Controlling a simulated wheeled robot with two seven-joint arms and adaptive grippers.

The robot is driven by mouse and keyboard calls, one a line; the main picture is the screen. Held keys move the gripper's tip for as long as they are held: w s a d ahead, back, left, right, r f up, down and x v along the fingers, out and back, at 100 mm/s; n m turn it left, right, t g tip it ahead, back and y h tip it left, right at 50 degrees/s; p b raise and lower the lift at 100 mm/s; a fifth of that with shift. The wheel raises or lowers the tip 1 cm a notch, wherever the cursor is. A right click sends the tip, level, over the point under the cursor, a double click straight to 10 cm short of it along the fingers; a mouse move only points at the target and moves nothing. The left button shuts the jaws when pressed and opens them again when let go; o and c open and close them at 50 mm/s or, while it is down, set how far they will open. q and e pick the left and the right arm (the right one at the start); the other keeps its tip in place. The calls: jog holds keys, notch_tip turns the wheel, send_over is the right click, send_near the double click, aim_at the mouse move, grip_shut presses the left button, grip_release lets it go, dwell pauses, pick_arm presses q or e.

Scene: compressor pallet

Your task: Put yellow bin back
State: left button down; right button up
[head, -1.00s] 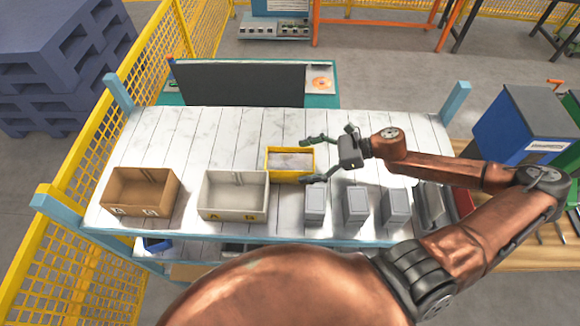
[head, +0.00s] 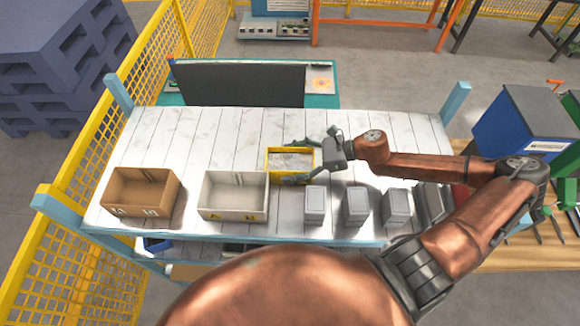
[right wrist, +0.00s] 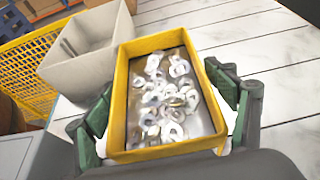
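The yellow bin (head: 268,161) stands on the white plank tabletop, just right of the white bin. In the right wrist view the yellow bin (right wrist: 121,95) holds several loose metal washers. My right gripper (head: 296,162) is open, reaching in from the right. Its green fingers lie on opposite sides of the bin, one along the far side and one along the near side. In the right wrist view the fingers (right wrist: 160,125) flank the bin's walls near its close end; I cannot tell whether they touch. My left gripper is not in view.
A white bin (head: 233,210) and a brown bin (head: 135,205) stand to the left. Several grey boxes (head: 315,207) line the near edge, close to the right gripper. The far part of the white table (head: 200,125) is clear.

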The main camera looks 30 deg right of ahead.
jog(key=c, duration=1.7)
jog(key=shift+r, duration=0.1)
jog(key=shift+c, duration=0.2)
jog(key=shift+r, duration=0.1)
